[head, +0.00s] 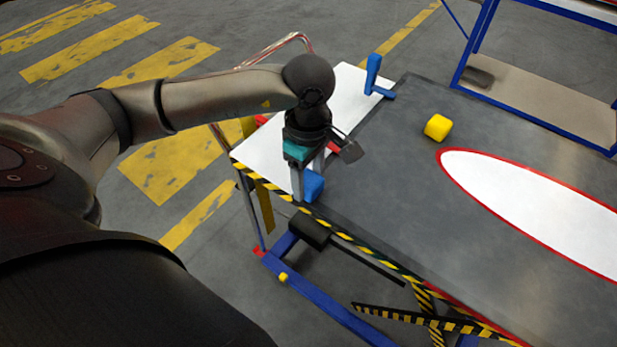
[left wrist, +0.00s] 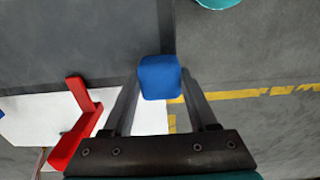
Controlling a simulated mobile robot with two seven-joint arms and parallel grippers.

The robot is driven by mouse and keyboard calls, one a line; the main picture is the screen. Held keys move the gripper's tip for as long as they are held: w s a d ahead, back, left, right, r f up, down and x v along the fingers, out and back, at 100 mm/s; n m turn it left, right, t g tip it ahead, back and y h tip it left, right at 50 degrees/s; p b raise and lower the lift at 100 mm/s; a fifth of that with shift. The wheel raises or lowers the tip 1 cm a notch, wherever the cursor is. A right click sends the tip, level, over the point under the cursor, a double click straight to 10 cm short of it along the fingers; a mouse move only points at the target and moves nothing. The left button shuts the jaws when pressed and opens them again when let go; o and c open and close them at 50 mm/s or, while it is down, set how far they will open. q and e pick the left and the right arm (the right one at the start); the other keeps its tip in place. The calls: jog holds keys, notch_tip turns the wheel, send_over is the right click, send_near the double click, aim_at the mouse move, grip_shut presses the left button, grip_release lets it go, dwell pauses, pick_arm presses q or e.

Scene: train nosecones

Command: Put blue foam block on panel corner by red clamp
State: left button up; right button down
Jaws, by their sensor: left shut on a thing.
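My left gripper (head: 307,183) is shut on the blue foam block (head: 314,187), near the striped front edge of the table. In the left wrist view the blue foam block (left wrist: 160,77) sits between the two fingertips. The red clamp (left wrist: 80,125) stands on the white surface, left of the fingers in that view. Whether the block touches the panel cannot be told. My right gripper is out of view.
A blue clamp (head: 374,76) stands at the panel's far left corner. A yellow block (head: 438,127) lies on the panel beside a red-rimmed white oval (head: 540,205). A blue-framed rack (head: 545,95) stands at the back right. Black-and-yellow tape (head: 345,236) marks the table edge.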

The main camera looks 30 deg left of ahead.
aim_at(309, 179)
pick_arm(q)
jog(key=shift+f, duration=0.1)
jog(key=shift+f, duration=0.1)
jog(key=o, duration=1.3)
notch_tip(309, 179, up, 12)
jog(key=shift+r+p, duration=0.15)
jog(key=shift+p, duration=0.15)
